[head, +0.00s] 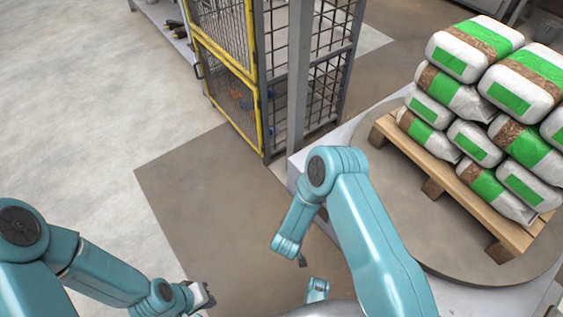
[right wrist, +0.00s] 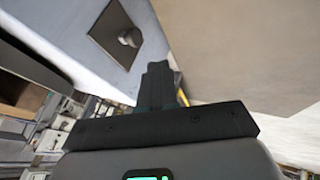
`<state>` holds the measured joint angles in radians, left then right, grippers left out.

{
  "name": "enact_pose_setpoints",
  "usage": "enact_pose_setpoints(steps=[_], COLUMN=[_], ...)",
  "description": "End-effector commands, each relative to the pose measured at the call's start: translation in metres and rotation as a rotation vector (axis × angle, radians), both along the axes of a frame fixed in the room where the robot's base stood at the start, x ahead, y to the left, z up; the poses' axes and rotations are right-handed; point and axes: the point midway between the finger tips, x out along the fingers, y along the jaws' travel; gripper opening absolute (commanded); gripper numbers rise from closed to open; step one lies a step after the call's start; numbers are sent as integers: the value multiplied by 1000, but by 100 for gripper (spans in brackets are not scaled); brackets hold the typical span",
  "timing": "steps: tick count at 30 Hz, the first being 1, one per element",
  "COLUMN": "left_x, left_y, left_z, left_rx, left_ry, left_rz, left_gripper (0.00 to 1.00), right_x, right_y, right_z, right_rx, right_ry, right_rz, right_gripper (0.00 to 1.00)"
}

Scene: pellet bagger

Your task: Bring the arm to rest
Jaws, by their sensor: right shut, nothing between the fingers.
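My right arm is teal and bends at a raised elbow in the head view, its forearm pointing down toward the floor. My right gripper shows in the right wrist view (right wrist: 159,82): its dark fingers are together, with nothing between them. In the head view the right fingers cannot be made out clearly. My left arm comes in from the lower left, and my left gripper (head: 204,297) is at the bottom edge, small and dark. Whether its fingers are apart cannot be told. No object is seen held.
A wooden pallet (head: 433,187) stacked with several white, green and brown bags (head: 463,53) stands on a round turntable (head: 400,205) at the right. A yellow-framed mesh cage (head: 232,98) and grey post (head: 298,80) stand behind my right arm. The floor (head: 85,110) at left is clear.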

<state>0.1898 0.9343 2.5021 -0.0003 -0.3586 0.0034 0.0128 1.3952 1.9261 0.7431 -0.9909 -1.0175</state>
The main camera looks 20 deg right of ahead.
Motion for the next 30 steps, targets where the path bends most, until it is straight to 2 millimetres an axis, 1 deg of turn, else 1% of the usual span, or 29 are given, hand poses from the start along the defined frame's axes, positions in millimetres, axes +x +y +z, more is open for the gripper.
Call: enact_pose_setpoints(steps=[4, 7, 8, 10, 11, 12, 14, 15, 17, 18, 20, 21, 24, 26, 27, 28, 30], left_x=[0, 0, 0, 0, 0, 0, 0, 0, 0, 0, 0, 0, 0, 0, 0, 0, -1], left_y=[0, 0, 0, 0, 0, 0, 0, 0, 0, 0, 0, 0, 0, 0, 0, 0, 0], left_z=[0, 0, 0, 0, 0, 0, 0, 0, 0, 0, 0, 0, 0, 0, 0, 18, 41], left_rx=[0, 0, 0, 0, 0, 0, 0, 0, 0, 0, 0, 0, 0, 0, 0, 0, 0], left_ry=[0, 0, 0, -1, -1, -1, -1, -1, -1, -1, 0, -1, 0, 0, -1, 1, 2], left_rz=[0, 1, 1, 1, 1, 1, 0, 0, 0, 0, 0, 1, 1, 1, 1, 1, -2], left_gripper=[0, 0, 0, 0, 0, 0, 0, 0, 0, 0, 0, 0, 0, 0, 0, 0, 0], right_x=[0, 7, 11, 17, 16, 11, -6, -23, -50, -69, -96, -114, -155, -169, -172, -171, -171], right_y=[0, -11, -17, -36, -42, -44, -39, -29, -14, -3, 11, 20, 40, 46, 47, 47, 47], right_z=[0, 6, 12, 31, 40, 50, 64, 71, 79, 83, 88, 90, 94, 95, 95, 113, 135], right_rx=[0, -1, -1, 2, 12, 59, 177, 276, 411, 485, 579, 629, 727, 767, 787, 787, 786], right_ry=[1, -15, -26, -46, -48, -39, -15, 16, 79, 128, 205, 259, 401, 459, 476, 471, 471], right_rz=[-1, -26, -39, -60, -49, -30, -18, -19, -36, -51, -80, -101, -176, -247, -321, -326, -321], right_gripper=[0, 0, 0, 0, 0, 0, 0, 0, 0, 0, 0, 0, 0, 0, 0, 0, 0])
